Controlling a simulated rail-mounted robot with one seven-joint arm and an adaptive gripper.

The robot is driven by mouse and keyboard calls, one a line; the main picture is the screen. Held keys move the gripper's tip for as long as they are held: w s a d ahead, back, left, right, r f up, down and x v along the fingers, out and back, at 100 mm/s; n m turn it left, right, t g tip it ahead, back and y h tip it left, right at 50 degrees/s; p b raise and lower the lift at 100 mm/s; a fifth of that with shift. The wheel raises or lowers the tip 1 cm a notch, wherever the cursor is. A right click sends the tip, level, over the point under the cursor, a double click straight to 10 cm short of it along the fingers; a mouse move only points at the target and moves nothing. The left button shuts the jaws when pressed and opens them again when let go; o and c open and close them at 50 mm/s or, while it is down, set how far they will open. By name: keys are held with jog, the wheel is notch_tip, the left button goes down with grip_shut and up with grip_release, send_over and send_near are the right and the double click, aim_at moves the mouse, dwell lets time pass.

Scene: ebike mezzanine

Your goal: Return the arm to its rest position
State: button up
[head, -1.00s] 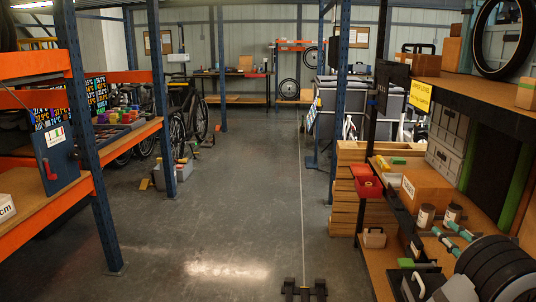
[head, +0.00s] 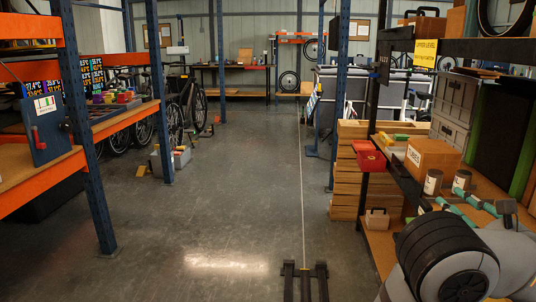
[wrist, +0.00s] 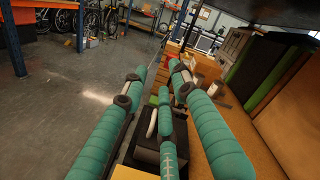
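My arm comes in at the lower right of the head view as a thick grey link with black rings. My gripper (head: 457,200) has teal padded fingers and is beside the right-hand shelf, near two small tins (head: 433,182). I see nothing clearly gripped. A dark bin with a pale handle (wrist: 152,122) shows beyond and between the fingers.
A dark upper shelf edge (head: 480,50) overhangs the gripper's area. Stacked wooden crates (head: 350,190) stand beside the shelf. The middle floor (head: 240,190) is clear.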

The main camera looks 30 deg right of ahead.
jog(key=s+f+b, duration=0.1)
jog(key=f+b, duration=0.3)
jog(key=s+f+g+h+b, duration=0.1)
jog(key=s+f+b, duration=0.1)
jog(key=f+b, duration=0.2)
jog(key=s+f+h+b, duration=0.1)
jog(key=f+b, duration=0.3)
jog(key=b, duration=0.1)
jog(key=shift+s+f+m+g, duration=0.2)
jog(key=shift+s+m+g, duration=0.05)
jog(key=shift+m+g, duration=0.05)
jog(key=shift+s+d+r, duration=0.1)
jog(key=shift+r, duration=0.1)
